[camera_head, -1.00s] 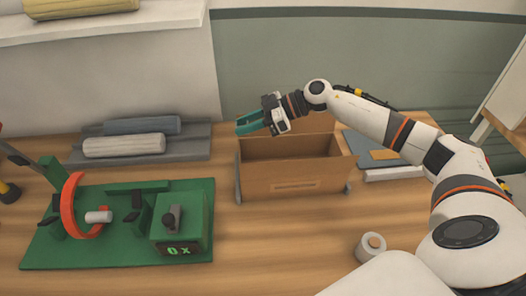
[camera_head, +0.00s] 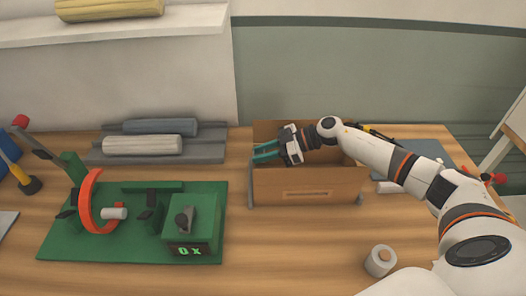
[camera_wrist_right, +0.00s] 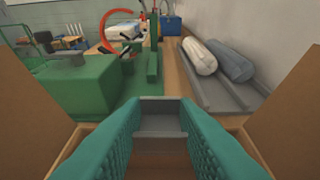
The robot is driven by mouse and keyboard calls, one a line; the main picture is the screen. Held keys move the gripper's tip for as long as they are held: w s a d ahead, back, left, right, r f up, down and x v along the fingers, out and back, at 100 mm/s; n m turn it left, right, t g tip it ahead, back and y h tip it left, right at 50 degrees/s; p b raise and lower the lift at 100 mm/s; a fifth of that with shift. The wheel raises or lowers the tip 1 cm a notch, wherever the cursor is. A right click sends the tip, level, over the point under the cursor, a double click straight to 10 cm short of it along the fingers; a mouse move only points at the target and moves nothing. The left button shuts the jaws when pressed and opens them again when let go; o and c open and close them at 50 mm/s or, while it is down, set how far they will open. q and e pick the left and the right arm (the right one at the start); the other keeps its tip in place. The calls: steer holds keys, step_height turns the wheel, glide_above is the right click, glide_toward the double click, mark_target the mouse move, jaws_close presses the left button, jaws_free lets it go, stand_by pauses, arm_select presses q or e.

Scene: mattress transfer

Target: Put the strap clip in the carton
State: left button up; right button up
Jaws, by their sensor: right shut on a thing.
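The strap clip (camera_wrist_right: 161,112) is a grey piece held between the teal fingertips in the right wrist view. My right gripper (camera_head: 266,152) is shut on it. The open brown carton (camera_head: 306,186) stands at the centre of the table. The gripper is over the carton's left part, with its fingers low at the opening, pointing left. The carton's brown walls (camera_wrist_right: 278,125) show beside the fingers in the right wrist view. In the head view the clip cannot be made out. My left gripper is not in view.
A green fixture (camera_head: 135,243) with a red ring (camera_head: 88,203) and a small display stands left of the carton. A grey tray (camera_head: 205,154) with two rolls lies behind it. A white tape roll (camera_head: 380,261) stands at front right. The front middle of the table is clear.

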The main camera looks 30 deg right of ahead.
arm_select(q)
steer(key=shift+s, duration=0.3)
arm_select(e)
steer(key=shift+f, duration=0.4)
steer(key=o, duration=0.9)
steer(key=shift+o, duration=0.2)
steer(key=shift+r, duration=0.25)
arm_select(q)
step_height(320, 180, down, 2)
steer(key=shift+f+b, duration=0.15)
steer(key=shift+b, duration=1)
arm_select(e)
steer(key=v, duration=1.2)
steer(key=shift+r, duration=0.4)
